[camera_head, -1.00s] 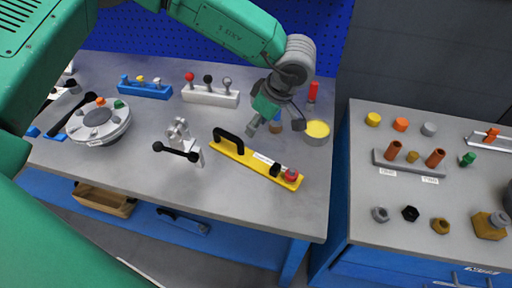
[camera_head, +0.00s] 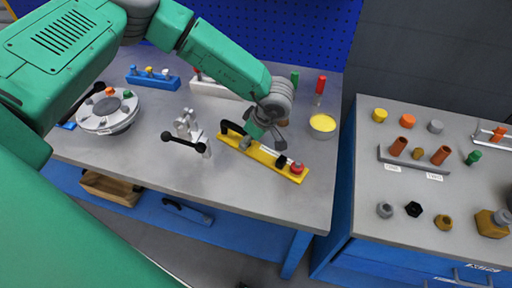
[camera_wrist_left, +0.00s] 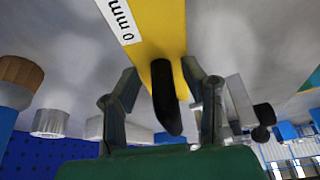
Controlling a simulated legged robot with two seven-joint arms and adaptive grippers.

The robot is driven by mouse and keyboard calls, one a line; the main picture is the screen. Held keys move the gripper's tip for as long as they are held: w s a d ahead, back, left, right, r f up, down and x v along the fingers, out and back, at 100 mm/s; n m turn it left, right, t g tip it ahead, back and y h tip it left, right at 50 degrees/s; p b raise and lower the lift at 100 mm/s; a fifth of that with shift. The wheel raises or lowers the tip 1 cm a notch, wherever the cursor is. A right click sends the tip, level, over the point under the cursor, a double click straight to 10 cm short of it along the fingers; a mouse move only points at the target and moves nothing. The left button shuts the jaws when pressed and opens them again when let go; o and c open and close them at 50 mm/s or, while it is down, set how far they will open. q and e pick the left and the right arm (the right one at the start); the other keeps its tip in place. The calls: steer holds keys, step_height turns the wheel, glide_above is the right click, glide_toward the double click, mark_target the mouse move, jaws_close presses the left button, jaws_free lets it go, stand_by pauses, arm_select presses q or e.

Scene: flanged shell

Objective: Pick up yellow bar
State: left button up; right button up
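The yellow bar (camera_head: 267,157) lies flat on the grey table in the head view. It has a black handle (camera_head: 232,128) at its left end and a red knob (camera_head: 297,168) at its right end. My left gripper (camera_head: 254,139) is down at the bar, just right of the handle, and hides part of it. In the left wrist view, the bar (camera_wrist_left: 152,30) and a black part (camera_wrist_left: 165,98) show between the two spread fingers. The fingertips are close to the bar's edges; contact cannot be told. My right gripper is not in view.
A grey clamp with a black lever (camera_head: 186,140) stands left of the bar. A yellow-topped can (camera_head: 322,125) and a red-handled tool (camera_head: 320,88) are at the right. A round flanged part (camera_head: 107,112) is at far left. The table front is clear.

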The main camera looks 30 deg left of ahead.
arm_select(q)
jaws_close()
